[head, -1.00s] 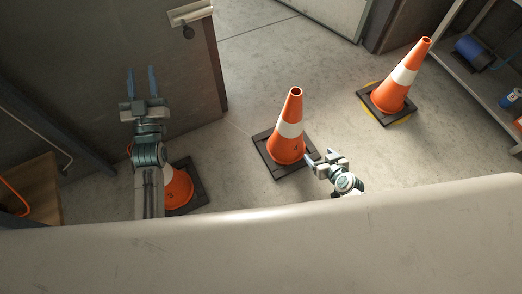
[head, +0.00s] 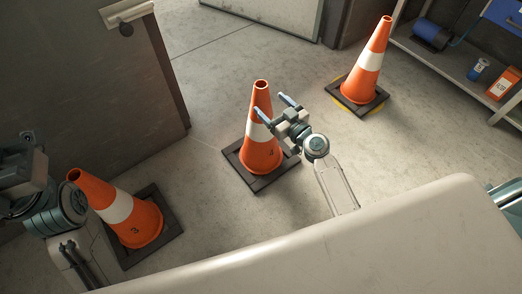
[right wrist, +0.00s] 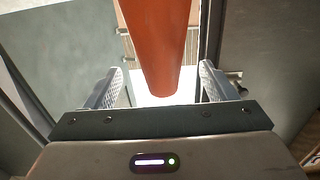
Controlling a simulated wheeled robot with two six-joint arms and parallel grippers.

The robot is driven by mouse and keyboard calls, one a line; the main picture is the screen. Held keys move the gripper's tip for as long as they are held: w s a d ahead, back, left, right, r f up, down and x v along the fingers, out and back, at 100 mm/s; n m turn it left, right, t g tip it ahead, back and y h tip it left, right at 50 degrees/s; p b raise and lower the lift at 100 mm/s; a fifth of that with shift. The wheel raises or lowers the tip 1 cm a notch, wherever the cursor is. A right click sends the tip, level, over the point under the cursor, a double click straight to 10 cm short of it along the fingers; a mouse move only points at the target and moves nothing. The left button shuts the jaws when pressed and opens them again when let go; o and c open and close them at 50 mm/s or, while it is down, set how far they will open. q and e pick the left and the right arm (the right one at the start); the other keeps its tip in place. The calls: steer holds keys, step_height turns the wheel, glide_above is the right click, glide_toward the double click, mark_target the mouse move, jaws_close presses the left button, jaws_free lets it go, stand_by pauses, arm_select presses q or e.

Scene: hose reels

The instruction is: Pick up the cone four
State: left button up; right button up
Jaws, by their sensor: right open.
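The middle cone (head: 261,154), orange with a white band and a dark square base, stands upright on the floor. A dark number on its lower part is too small to read surely. My right gripper (head: 274,107) is open beside its upper part, with fingers pointing towards the cone. In the right wrist view the cone (right wrist: 158,45) shows as an orange taper ahead of and between the open fingers (right wrist: 160,88). A left cone (head: 137,222) marked 3 and a far right cone (head: 360,87) also stand on the floor. My left gripper shows only partly at the left edge; its fingers are hidden.
A grey wall panel (head: 90,90) stands at the left behind the left cone. A shelf (head: 455,65) with a blue reel and small containers is at the right. A pale rounded surface fills the bottom. Open floor lies between the cones.

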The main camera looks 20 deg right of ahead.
mark_target(267, 101)
steer(key=x, duration=0.5)
steer(key=shift+w+a+f, duration=0.15)
steer(key=shift+w, duration=0.25)
jaws_close()
